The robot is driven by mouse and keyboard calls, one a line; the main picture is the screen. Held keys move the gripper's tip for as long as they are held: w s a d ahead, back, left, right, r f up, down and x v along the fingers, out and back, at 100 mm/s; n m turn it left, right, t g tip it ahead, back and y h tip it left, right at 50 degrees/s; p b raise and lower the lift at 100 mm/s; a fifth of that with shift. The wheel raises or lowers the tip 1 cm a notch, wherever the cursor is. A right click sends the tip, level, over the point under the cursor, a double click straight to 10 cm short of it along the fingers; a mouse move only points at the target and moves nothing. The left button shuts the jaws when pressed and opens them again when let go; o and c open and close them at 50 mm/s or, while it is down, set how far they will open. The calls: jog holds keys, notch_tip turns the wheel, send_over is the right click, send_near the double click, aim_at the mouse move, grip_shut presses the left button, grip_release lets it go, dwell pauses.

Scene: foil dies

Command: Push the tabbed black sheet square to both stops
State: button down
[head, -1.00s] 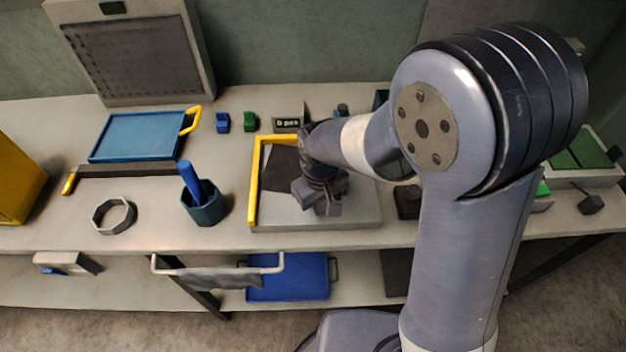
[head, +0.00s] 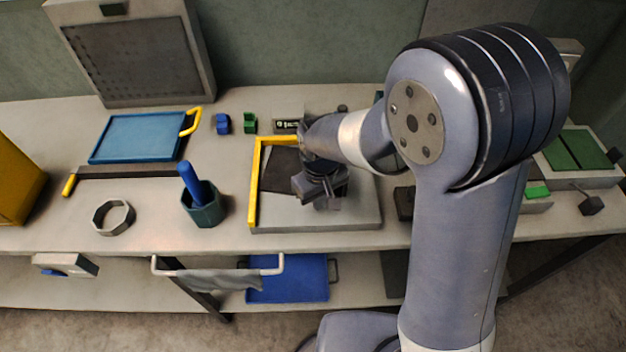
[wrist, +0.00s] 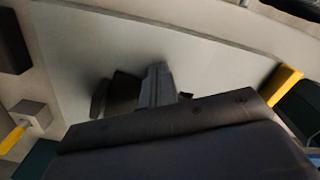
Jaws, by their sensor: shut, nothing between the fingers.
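The black sheet (head: 281,170) lies flat on a pale square plate (head: 270,220), in its back left part. Yellow stops (head: 254,185) form an L along the plate's left and back edges. The sheet is close to both, but I cannot tell whether it touches or lies square. My gripper (head: 325,197) is low over the plate, to the right of the sheet, and hides the sheet's right side and its tab. In the wrist view my gripper (wrist: 148,88) is shut and empty over bare plate; a yellow stop end (wrist: 286,84) shows at the right.
A dark teal cup (head: 204,208) with a blue handle stands left of the plate. Small blue (head: 222,123) and green (head: 250,122) blocks and a labelled block (head: 286,126) stand behind. A dark block (head: 404,203) is to the right. The plate's front is clear.

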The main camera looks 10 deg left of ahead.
jog(key=shift+w+a, duration=0.25)
jog(key=shift+w, duration=0.7)
jog(key=shift+w+a, duration=0.2)
jog(key=shift+w, duration=0.7)
jog(key=shift+s, duration=0.2)
jog(key=shift+s+d, duration=0.15)
jog(key=shift+s, duration=0.25)
notch_tip(320, 180, up, 8)
jog(key=p, duration=0.6)
jog(key=shift+f, duration=0.1)
